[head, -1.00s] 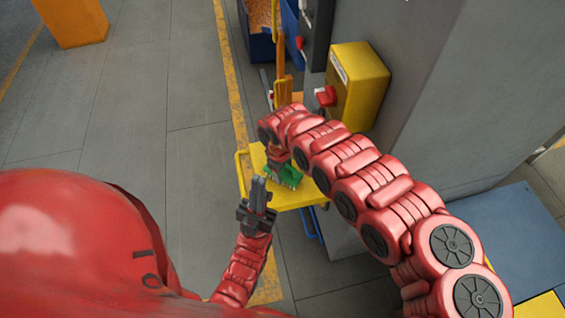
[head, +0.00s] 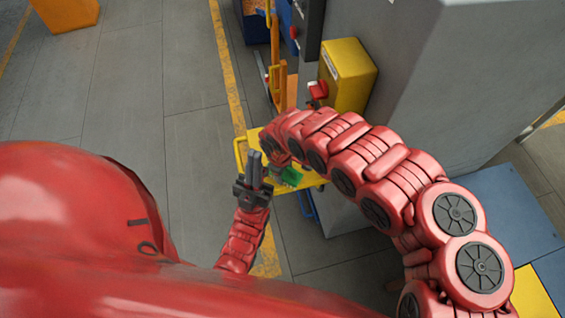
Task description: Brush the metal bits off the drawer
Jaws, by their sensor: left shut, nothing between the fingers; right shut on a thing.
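A yellow drawer-like surface (head: 312,179) shows in the middle of the head view, largely covered by my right arm and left gripper. My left gripper (head: 253,163) is shut and empty, pointing up the picture in front of the drawer's left part. My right arm arches in from the right and reaches down over the drawer. My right gripper (head: 280,161) is mostly hidden at its end, shut on a green thing (head: 291,176), likely the brush, at the drawer. I cannot make out any metal bits. Whether the green thing touches the surface is unclear.
A yellow box with a red button (head: 348,77) is fixed to the grey cabinet (head: 405,60) just behind my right arm. An orange post (head: 277,75) and a blue bin (head: 254,22) stand beyond. The grey floor (head: 150,90) at left is open.

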